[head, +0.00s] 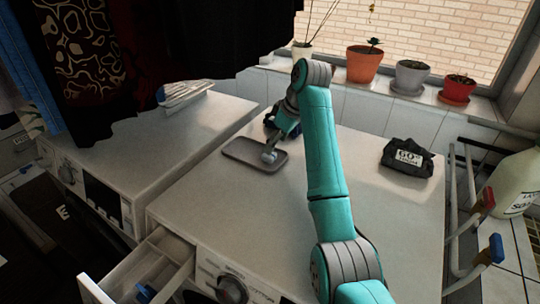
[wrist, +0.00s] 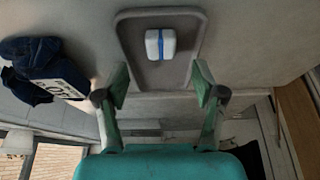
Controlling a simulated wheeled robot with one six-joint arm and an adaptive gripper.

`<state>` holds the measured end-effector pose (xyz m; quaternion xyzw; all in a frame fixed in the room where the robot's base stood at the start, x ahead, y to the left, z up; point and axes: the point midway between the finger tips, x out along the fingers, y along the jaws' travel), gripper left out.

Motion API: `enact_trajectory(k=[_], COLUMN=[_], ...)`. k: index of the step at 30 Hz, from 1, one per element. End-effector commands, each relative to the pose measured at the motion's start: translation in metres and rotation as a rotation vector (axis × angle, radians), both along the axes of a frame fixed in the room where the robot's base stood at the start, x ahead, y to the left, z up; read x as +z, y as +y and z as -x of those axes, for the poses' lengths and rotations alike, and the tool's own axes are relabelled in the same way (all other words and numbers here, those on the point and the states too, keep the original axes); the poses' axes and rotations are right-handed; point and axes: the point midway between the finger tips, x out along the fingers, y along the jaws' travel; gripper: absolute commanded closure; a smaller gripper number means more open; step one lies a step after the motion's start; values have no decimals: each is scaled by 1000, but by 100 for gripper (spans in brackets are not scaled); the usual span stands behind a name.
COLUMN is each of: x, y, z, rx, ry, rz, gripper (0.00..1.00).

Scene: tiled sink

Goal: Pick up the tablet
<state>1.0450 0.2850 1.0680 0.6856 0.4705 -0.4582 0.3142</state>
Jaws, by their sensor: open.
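The tablet (wrist: 153,44) is a small white block with a blue band. It lies on a shallow grey tray (wrist: 128,30), towards its middle in the wrist view. The tray (head: 238,150) sits on the right-hand machine's top in the head view. My gripper (wrist: 160,82) is open and empty, its two fingers spread wide on either side of the tray's near part. The tablet is ahead of the fingertips and between their lines, and neither finger touches it. In the head view my gripper is over the tray's right end and partly hides what is there.
A black bag with a white label (head: 407,158) lies to the right. A dark blue packet (wrist: 45,72) is beside the tray. Potted plants (head: 364,63) line the sill. An open drawer (head: 150,262) juts out in front.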

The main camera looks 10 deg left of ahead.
Motion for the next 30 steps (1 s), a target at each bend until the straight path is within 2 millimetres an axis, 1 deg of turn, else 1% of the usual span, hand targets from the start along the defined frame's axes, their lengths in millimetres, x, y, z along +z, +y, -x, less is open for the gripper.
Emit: enact_trajectory(k=[2, 9, 12, 19, 20, 21, 23, 24, 26, 27, 30], x=[-6, -36, -45, -47, -47, -47, -47, -47, -47, -47, -47], y=[2, 13, 16, 17, 17, 17, 17, 17, 17, 17, 17], z=[0, -3, -5, -6, -6, -6, -6, -6, -6, -6, -6], rx=[0, 2, 0, 0, 0, 0, 0, 0, 0, 0, 0], ry=[1, 2, 1, -1, 0, 0, 0, 0, -1, 0, -1], rz=[1, 1, 1, 0, 0, 0, 0, 0, 0, 0, 0], gripper=[31, 31, 31, 31, 36, 46, 61, 71, 86, 88, 88])
